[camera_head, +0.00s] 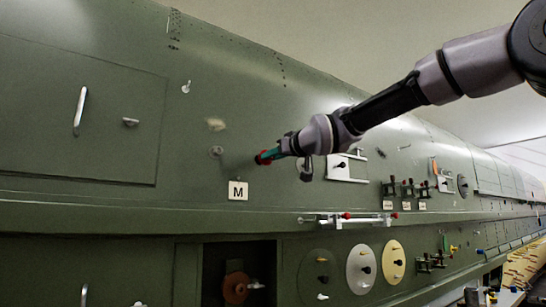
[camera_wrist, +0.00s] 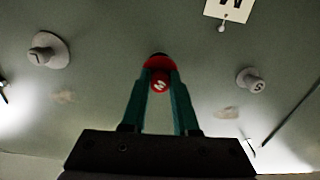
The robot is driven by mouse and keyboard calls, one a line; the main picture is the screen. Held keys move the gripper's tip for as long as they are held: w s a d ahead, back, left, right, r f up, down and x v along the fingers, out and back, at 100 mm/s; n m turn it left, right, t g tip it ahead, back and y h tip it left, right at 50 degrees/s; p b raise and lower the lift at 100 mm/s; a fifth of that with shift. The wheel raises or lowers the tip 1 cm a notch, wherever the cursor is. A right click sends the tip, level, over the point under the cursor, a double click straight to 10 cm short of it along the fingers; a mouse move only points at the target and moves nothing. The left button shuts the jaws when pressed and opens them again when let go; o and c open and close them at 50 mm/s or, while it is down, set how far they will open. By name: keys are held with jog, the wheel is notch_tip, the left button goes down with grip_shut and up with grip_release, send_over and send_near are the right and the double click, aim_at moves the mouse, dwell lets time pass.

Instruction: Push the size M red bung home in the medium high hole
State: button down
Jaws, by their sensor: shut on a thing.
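The red bung (camera_wrist: 160,82), marked M, is pinched between the two teal fingers of my gripper (camera_wrist: 160,75). Its wider red flange faces the green fuselage skin (camera_wrist: 110,85). A dark round patch, which looks like the hole (camera_wrist: 158,54), shows just past the flange. Most of it is hidden by the bung, so I cannot tell whether the bung's tip is inside. In the head view the red bung (camera_head: 262,158) is at the skin, up and right of the white M label (camera_head: 238,190), at the end of my gripper (camera_head: 271,154).
A grey bung marked L (camera_wrist: 47,50) and a grey one marked S (camera_wrist: 251,81) stick out of the skin on either side. The M label (camera_wrist: 229,7) shows at the top. A rail with red ends (camera_head: 350,220) and several dark clamps (camera_head: 405,188) lie to the right.

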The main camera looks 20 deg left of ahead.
jog(key=shift+x, duration=1.6)
jog(key=c, duration=0.6)
grip_release()
jog(key=shift+s+d, duration=0.3)
jog(key=shift+d, duration=0.25)
jog(key=v, duration=0.3)
jog(key=shift+s+d, duration=0.25)
jog(key=shift+s, duration=0.1)
